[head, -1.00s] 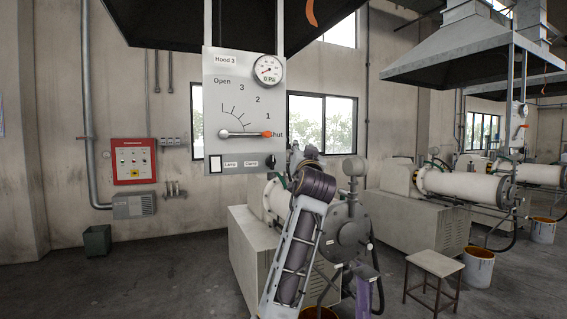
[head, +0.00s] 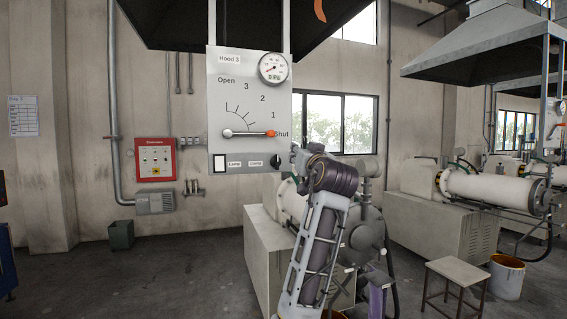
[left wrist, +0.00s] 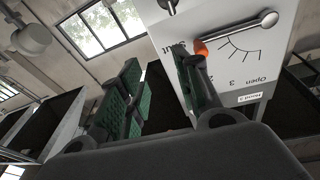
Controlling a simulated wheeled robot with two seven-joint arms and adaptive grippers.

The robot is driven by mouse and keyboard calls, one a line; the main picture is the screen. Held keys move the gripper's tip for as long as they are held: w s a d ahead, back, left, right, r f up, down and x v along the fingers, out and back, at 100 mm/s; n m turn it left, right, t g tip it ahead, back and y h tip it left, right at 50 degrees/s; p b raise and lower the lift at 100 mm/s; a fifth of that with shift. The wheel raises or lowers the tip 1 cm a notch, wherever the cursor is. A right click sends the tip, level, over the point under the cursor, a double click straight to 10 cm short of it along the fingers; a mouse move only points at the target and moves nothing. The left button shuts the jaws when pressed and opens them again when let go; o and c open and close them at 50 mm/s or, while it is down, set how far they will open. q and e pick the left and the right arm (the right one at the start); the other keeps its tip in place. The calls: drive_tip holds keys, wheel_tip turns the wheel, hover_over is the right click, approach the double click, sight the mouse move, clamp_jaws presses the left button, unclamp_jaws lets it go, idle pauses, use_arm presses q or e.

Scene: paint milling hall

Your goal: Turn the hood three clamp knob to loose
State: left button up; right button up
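The grey Hood 3 panel (head: 224,95) hangs in the middle of the head view. Its lever, with an orange tip (head: 271,133), points to Shut. The dark clamp knob (head: 278,160) is at the panel's lower right, beside the Clamp label; its setting is too small to read. My left gripper (head: 297,158) is just right of the knob, its fingers largely hidden. In the left wrist view the panel (left wrist: 225,60) appears upside down. The green-padded fingers of my left gripper (left wrist: 158,85) are apart and empty, near the panel's Shut edge. A dark knob shows at the top edge (left wrist: 168,4). My right gripper is out of view.
A mill (head: 290,205) stands behind my arm. A stool (head: 455,270) and a bucket (head: 507,277) stand at the lower right. A red box (head: 155,159) is on the back wall. A dark hood (head: 180,20) hangs above the panel.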

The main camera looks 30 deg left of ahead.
use_arm(q)
drive_tip(key=f+n+g, duration=0.1)
drive_tip(key=s+a+f+g, duration=0.1)
drive_tip(key=a+f+n+g, duration=0.1)
drive_tip(key=shift+s+f+n, duration=0.3)
drive_tip(key=shift+f, duration=0.05)
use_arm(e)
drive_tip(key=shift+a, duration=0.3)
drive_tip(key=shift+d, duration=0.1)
use_arm(q)
drive_tip(key=p, duration=0.4)
approach(278, 161)
drive_tip(key=x, duration=0.7)
drive_tip(key=shift+r, duration=0.15)
drive_tip(key=shift+p+x, duration=0.3)
drive_tip(key=shift+x, duration=0.55)
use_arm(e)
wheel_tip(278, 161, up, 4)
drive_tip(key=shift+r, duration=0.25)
